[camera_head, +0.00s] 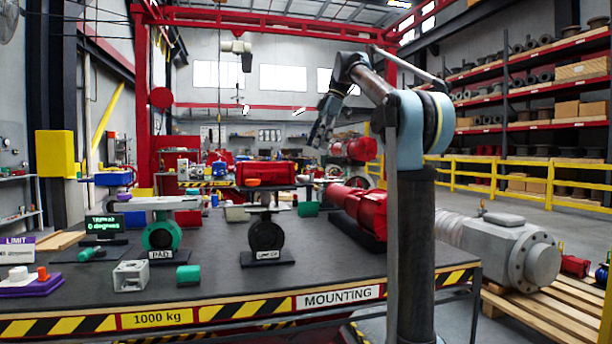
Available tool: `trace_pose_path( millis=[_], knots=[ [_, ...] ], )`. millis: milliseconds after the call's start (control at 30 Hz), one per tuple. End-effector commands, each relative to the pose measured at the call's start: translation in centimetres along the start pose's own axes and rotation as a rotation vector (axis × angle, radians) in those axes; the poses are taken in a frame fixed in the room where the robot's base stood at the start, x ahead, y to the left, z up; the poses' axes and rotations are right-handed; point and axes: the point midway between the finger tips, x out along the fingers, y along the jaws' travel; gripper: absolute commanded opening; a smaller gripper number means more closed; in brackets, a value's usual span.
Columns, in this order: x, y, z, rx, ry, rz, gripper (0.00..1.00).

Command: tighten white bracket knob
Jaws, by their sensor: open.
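A pale boxy bracket-like block (131,277) with a round opening stands near the front left of the dark table. A small green cylinder (188,275) lies to its right, apart from it. At the left end, a purple base (30,288) carries a white knob-like part (18,273) and an orange one (42,272). I cannot tell which of these parts is the white bracket knob. My gripper (319,137) is raised above the back of the table, far from these parts. It is open, with nothing visible in it.
The table (330,268) also bears a green valve (161,235) on a PAD stand, a black valve (266,236) with a red actuator, and a large red actuator (358,207). A grey actuator (500,245) lies on a pallet at right. The table's front middle is clear.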

Motion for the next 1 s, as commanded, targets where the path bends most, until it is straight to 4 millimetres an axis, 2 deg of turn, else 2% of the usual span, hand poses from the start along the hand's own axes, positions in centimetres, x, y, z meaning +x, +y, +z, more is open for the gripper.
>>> trace_pose_path(
  millis=[400, 600, 800, 1000],
  knots=[
    [7.1, 0.0, -0.1, -0.003, 0.0, -0.001, 0.57],
    [9.9, 0.0, -0.1, -0.001, 0.0, -0.001, 0.57],
    [11.3, 0.0, 0.0, -0.001, 0.0, 0.0, 0.57],
    [11.5, 0.0, 0.0, -0.001, 0.0, 0.0, 0.57]
  ],
)
